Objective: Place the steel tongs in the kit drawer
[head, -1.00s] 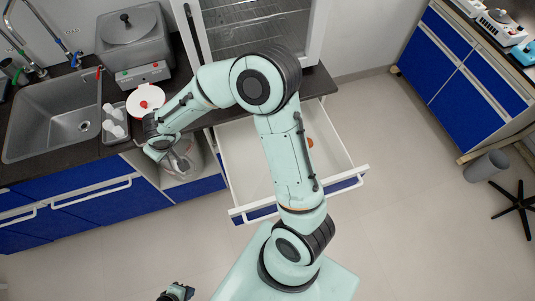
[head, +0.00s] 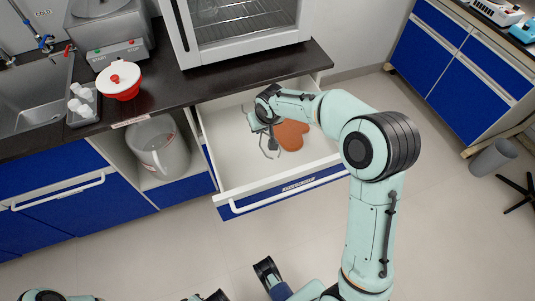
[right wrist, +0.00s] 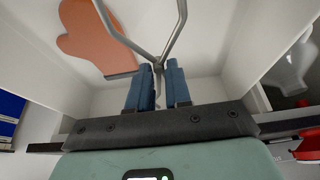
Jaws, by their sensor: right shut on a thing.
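The steel tongs (head: 268,144) hang from my right gripper (head: 265,124), inside the outline of the open kit drawer (head: 228,184). In the right wrist view the gripper's blue fingers (right wrist: 158,78) are shut on the tongs (right wrist: 174,38), whose two arms spread away from the fingers. I cannot tell whether the tongs touch the drawer floor. An orange mitt-shaped thing (head: 291,135) lies in the drawer beside the tongs; it also shows in the right wrist view (right wrist: 92,35). My left gripper (head: 266,268) is low at the bottom edge; its jaws are unclear.
A dark counter (head: 188,91) overhangs the drawer's back, with a glass-fronted cabinet (head: 240,32) on it. A clear jug (head: 159,148) sits in the open niche left of the drawer. The drawer's front left is bare.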

